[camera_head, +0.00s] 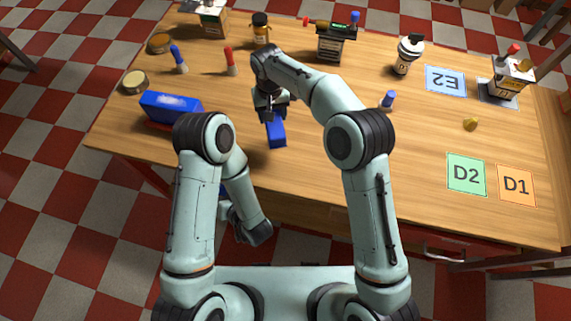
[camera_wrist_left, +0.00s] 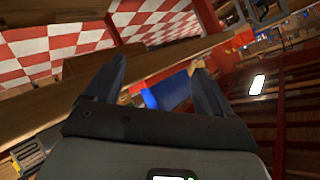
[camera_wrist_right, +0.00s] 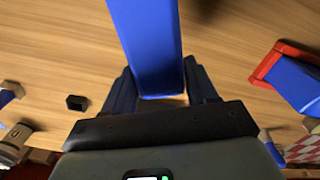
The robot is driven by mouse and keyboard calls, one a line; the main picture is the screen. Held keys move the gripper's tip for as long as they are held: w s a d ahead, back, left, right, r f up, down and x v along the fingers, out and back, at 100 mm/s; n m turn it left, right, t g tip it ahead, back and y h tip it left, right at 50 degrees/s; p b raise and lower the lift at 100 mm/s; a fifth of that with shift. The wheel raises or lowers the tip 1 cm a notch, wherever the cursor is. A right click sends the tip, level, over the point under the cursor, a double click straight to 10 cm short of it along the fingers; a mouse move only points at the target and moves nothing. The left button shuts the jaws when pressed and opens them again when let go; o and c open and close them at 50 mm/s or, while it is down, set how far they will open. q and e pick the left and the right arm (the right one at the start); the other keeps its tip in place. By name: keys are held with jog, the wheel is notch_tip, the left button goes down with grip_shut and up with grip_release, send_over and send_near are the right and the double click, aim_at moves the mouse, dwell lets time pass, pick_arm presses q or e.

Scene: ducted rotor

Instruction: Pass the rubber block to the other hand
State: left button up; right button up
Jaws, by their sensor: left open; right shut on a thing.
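The rubber block is a long blue bar (camera_head: 276,133). My right gripper (camera_head: 271,103) is shut on it above the middle left of the table. In the right wrist view the blue block (camera_wrist_right: 148,45) stands out between the two fingers and past their tips. My left gripper (camera_wrist_left: 158,76) is open, with its fingers well apart. Something blue shows beyond its fingers, and I cannot tell what it is. In the head view my left arm is folded down before the table's front edge, apart from the block, and its fingers are mostly hidden.
A blue thing with a red base (camera_head: 171,105) lies at the table's left front. Blue (camera_head: 179,60) and red (camera_head: 230,62) pegs stand behind it. Bottles and small machines line the back. The right front has cards D2 (camera_head: 466,174) and D1 (camera_head: 516,184); the middle front is clear.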

pick_arm(q)
notch_tip(320, 180, up, 7)
jog(key=d+m+t+y, duration=0.1)
jog(key=d+t+y, duration=0.1)
jog(key=t+y, duration=0.1)
jog(key=n+t+h, duration=0.2)
jog(key=t+h, duration=0.4)
jog(key=h, duration=0.2)
send_near(278, 128)
jog(key=x, duration=1)
jog(key=shift+a+f, duration=0.1)
jog(key=shift+f, duration=0.1)
jog(key=c, duration=1.1)
pick_arm(e)
jog(key=o, duration=1.2)
jog(key=shift+c, duration=0.2)
